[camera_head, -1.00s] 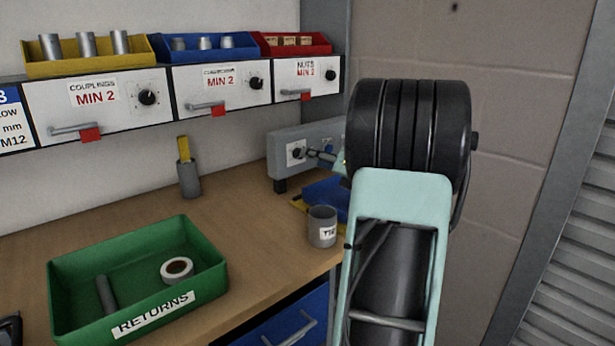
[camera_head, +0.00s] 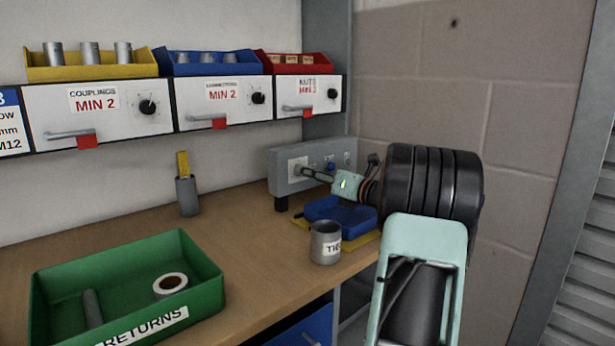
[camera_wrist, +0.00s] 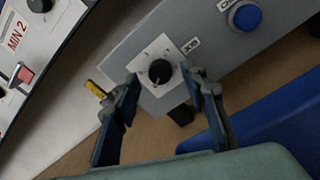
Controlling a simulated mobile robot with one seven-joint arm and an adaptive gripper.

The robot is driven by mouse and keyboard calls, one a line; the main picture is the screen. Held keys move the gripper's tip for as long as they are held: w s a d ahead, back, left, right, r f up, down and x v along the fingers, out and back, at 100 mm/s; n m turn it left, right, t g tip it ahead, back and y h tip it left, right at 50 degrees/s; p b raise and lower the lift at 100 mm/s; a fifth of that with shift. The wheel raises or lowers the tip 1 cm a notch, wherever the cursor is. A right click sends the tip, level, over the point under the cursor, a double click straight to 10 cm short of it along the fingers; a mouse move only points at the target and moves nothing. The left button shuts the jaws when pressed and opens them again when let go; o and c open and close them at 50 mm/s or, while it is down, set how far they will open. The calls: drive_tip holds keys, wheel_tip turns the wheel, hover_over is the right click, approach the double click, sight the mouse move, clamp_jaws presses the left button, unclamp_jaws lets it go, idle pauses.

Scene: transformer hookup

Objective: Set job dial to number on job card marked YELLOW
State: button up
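The job dial (camera_wrist: 161,72) is a black round knob on a white plate lettered JOB, on the grey box. My gripper (camera_wrist: 164,82) is open in the wrist view, one finger on each side of the dial; I cannot tell if either touches it. In the head view my gripper (camera_head: 312,174) reaches the grey box (camera_head: 284,178) from the right and partly hides the dial. A white card with a blue top (camera_head: 10,125) is cut off at the left edge; only "B", "low", "mm" and "M12" read. No full card marked YELLOW shows.
A blue button (camera_wrist: 246,17) sits beside the dial plate. A blue tray (camera_head: 340,215) and a grey labelled cup (camera_head: 325,242) stand below my arm. A green RETURNS bin (camera_head: 205,262) is at front left. Drawers (camera_head: 103,110) line the wall. The middle of the bench (camera_head: 240,225) is clear.

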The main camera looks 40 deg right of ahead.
drive_tip(key=shift+w+a, duration=0.1)
drive_tip(key=shift+w, duration=0.6)
clamp_jaws()
